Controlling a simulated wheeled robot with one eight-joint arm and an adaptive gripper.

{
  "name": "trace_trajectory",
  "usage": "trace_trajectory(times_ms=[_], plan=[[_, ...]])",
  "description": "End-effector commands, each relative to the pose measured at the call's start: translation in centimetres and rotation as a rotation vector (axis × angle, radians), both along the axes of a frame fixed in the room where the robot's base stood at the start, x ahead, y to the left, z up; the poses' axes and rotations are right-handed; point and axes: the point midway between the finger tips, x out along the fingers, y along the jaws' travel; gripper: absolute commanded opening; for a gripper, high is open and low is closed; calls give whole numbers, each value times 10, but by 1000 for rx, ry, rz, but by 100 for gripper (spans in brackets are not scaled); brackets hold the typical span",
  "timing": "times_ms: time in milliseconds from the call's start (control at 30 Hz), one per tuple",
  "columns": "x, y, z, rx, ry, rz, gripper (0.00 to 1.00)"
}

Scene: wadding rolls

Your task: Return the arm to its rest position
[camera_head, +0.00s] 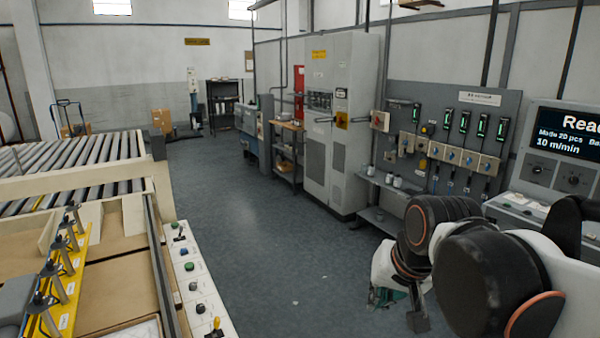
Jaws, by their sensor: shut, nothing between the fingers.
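My arm (490,275), with black and white links and orange rings, reaches in from the lower right. It is bent, and its large dark joint hides part of what lies behind it. My gripper (417,318) hangs below the wrist near the bottom edge, over the grey floor. It points downward, is shut and holds nothing. Its fingers are small and partly hidden here.
A panel with knobs and a screen (560,140) stands close behind my arm at right. Grey cabinets (338,120) line the right wall. A roller conveyor (70,165) and a machine with a button strip (195,275) stand at left. The floor (270,240) between is clear.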

Motion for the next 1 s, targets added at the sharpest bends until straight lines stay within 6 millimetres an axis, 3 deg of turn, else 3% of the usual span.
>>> trace_trajectory(times_ms=[33, 200, 400, 600, 1000], plan=[[-16, -8, -10, -21, -17, 14, 0], [-58, -31, -35, -102, -82, 75, 0], [-93, -48, -63, -185, -135, 133, 0], [-106, -55, -75, -223, -157, 158, 0], [-106, -55, -75, -225, -158, 161, 0]])
